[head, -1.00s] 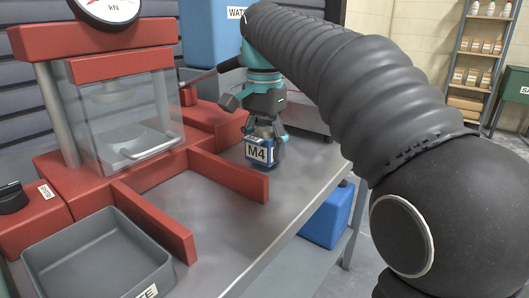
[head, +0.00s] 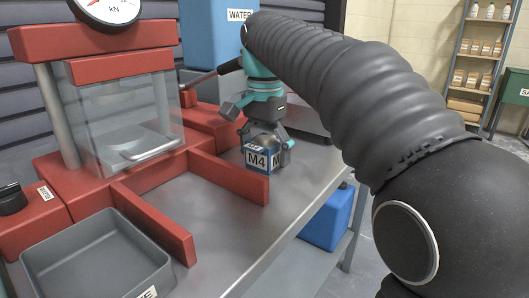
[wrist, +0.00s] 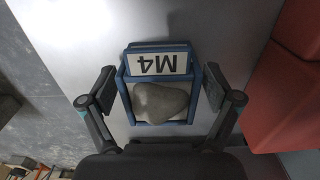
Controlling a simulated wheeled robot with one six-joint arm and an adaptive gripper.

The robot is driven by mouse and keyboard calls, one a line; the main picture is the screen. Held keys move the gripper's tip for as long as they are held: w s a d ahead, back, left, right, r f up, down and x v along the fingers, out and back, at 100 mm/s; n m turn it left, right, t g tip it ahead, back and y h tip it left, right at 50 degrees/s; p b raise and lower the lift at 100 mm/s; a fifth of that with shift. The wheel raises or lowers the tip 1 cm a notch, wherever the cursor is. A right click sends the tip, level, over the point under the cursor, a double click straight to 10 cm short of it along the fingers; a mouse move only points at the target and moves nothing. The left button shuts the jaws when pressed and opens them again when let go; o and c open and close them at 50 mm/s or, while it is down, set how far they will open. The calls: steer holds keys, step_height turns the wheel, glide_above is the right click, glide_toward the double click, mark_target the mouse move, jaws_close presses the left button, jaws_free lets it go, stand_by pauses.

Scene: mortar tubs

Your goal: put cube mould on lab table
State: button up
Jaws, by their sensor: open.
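The cube mould (head: 262,160) is a blue box with white M4 labels and grey mortar in its top. It stands upright on the grey metal lab table (head: 235,222), just right of a red bar of the press. In the wrist view the mould (wrist: 160,64) lies between the two fingers. My gripper (head: 266,140) points down over it, with its fingers spread on either side. In the wrist view my gripper (wrist: 160,98) is open, with a gap between each finger and the mould's sides.
A red press (head: 95,50) with a clear guard and two red bars (head: 228,178) stands at left. A grey tray (head: 98,255) sits at front left. A blue water container (head: 212,35) stands behind. The table's right edge is near the mould.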

mark_target(265, 136)
step_height(265, 136, up, 7)
steer(key=shift+r+p, duration=0.1)
steer(key=shift+p, duration=0.4)
steer(key=shift+r, duration=0.2)
steer(key=shift+s, duration=0.1)
